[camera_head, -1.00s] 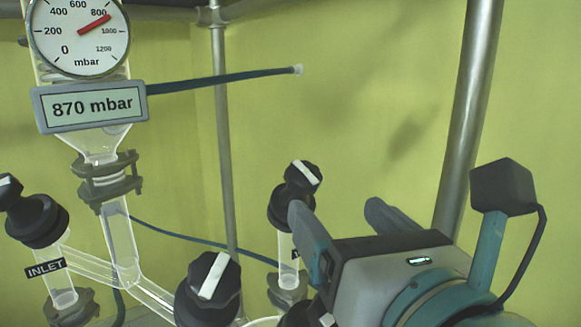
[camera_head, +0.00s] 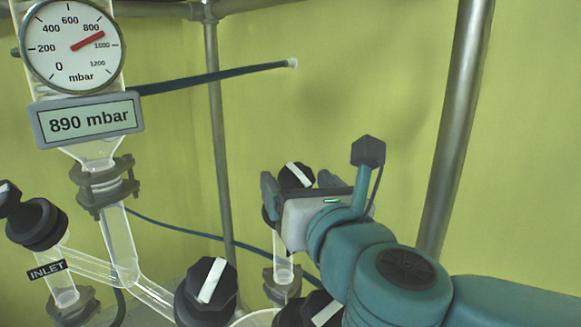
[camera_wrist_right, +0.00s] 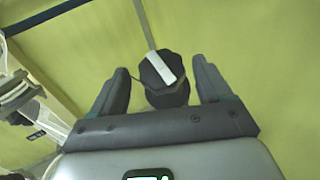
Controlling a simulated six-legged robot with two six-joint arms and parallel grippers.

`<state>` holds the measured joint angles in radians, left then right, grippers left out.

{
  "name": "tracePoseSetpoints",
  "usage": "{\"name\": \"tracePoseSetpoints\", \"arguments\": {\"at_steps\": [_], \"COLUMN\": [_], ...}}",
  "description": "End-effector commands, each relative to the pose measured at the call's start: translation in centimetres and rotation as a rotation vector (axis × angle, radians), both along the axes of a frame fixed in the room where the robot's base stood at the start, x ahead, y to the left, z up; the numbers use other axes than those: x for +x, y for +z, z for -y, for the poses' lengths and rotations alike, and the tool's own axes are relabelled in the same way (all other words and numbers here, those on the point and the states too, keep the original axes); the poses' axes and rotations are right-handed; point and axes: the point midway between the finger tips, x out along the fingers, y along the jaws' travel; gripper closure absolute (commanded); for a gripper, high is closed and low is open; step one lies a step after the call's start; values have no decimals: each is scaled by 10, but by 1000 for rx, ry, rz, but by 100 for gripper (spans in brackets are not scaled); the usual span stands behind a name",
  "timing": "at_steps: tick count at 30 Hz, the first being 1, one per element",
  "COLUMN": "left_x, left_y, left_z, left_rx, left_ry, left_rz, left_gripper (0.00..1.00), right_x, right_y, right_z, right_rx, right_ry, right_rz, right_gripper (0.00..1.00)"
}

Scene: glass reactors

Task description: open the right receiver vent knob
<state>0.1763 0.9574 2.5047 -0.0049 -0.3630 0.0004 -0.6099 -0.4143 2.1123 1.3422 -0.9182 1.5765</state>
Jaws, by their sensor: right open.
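The vent knob (camera_head: 296,175) is black with a white bar on top and sits on a clear glass tube (camera_head: 284,267) right of centre in the head view. In the right wrist view the same knob (camera_wrist_right: 163,75) stands between the fingers. My right gripper (camera_head: 300,183) is open, with a finger on either side of the knob. A gap shows on each side in the wrist view, wider on the right finger's side near the tips. The gripper hides part of the knob's lower body in the head view. My left gripper is not in view.
Another black knob (camera_head: 207,290) with a white bar stands at bottom centre, and one more (camera_head: 318,312) is below my right arm. The gauge display (camera_head: 88,118) reads 890 mbar. Metal posts stand behind (camera_head: 218,130) and at right (camera_head: 460,130).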

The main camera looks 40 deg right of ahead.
Motion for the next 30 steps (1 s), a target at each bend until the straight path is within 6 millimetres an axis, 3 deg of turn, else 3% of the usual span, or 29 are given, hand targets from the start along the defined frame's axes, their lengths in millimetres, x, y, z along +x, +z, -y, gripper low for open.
{"name": "tracePoseSetpoints", "arguments": {"at_steps": [7,18,23,30], "left_x": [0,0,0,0], "left_y": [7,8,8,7], "left_z": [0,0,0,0], "left_rx": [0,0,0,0], "left_ry": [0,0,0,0], "left_rz": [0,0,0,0], "left_gripper": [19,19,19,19], "right_x": [33,39,38,38], "right_y": [0,0,0,-1], "right_z": [10,12,12,12], "right_rx": [0,0,0,-5], "right_ry": [-2,1,0,8], "right_rz": [-2,-1,0,-2], "right_gripper": [22,22,73,73]}}
